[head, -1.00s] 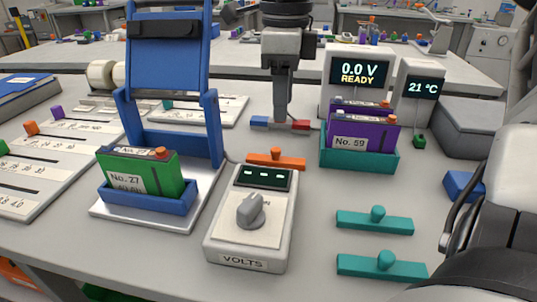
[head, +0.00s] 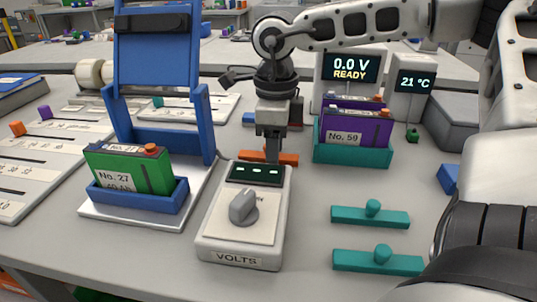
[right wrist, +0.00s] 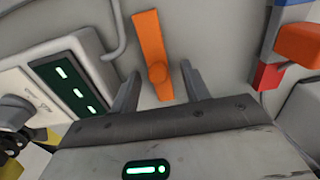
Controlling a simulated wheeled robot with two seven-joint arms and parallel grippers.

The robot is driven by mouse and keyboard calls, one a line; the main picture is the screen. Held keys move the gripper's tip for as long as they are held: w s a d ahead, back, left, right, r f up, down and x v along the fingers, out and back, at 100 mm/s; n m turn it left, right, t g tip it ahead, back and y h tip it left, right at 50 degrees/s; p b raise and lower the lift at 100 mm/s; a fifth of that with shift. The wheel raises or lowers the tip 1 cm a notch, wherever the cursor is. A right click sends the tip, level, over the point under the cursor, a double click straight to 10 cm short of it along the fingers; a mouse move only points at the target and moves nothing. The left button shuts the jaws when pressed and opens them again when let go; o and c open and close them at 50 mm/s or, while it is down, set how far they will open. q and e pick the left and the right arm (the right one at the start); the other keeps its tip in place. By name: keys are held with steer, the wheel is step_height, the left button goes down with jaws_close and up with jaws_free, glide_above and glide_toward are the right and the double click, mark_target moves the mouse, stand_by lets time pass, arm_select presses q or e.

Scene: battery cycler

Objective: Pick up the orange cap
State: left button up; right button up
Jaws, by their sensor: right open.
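The orange cap (head: 288,158) is a flat bar with a round knob. It lies on the bench just behind the voltmeter box, partly hidden by my right gripper in the head view. In the right wrist view the orange cap (right wrist: 150,40) lies lengthwise, its knob between my fingers. My right gripper (head: 274,156) points down at the cap; in the right wrist view the right gripper (right wrist: 160,76) is open with a finger on each side of the knob, and gaps show on both sides. My left gripper is out of view.
The voltmeter box (head: 240,225) stands just in front of the cap. A teal holder (head: 352,156) with purple batteries is to its right, and a blue stand (head: 205,125) with a green battery to its left. Two teal caps (head: 370,217) (head: 377,261) lie at front right.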

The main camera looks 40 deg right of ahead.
jaws_close()
steer(key=shift+r, duration=0.1)
